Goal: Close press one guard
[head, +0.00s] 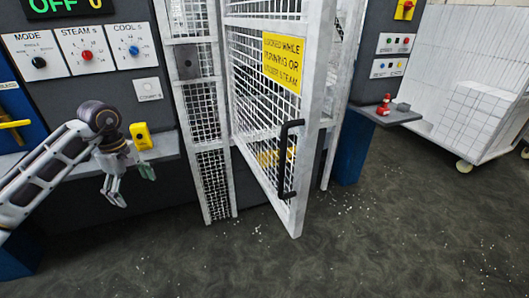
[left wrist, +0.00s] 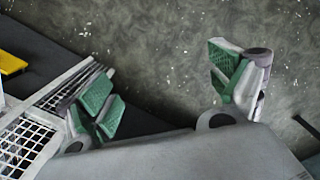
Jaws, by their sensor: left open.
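The press guard (head: 262,95) is a white-framed mesh door with a yellow warning sign (head: 282,62). It stands open, swung out toward me from the press frame (head: 207,125). Its black handle (head: 289,160) is on the free edge at the right. My left gripper (head: 130,188) is open and empty, in front of the control panel's shelf, well to the left of the handle. In the left wrist view, its green-padded fingers (left wrist: 165,95) are spread apart over the floor. Part of the white mesh frame (left wrist: 25,140) shows at that view's lower left. My right gripper is not in view.
The control panel (head: 88,50) with knobs stands at the left, with a yellow block (head: 141,136) on its shelf. A small shelf (head: 392,114) with a red object (head: 384,105) juts out at the right. A white mesh cart (head: 470,80) stands far right. The speckled floor (head: 330,250) is clear.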

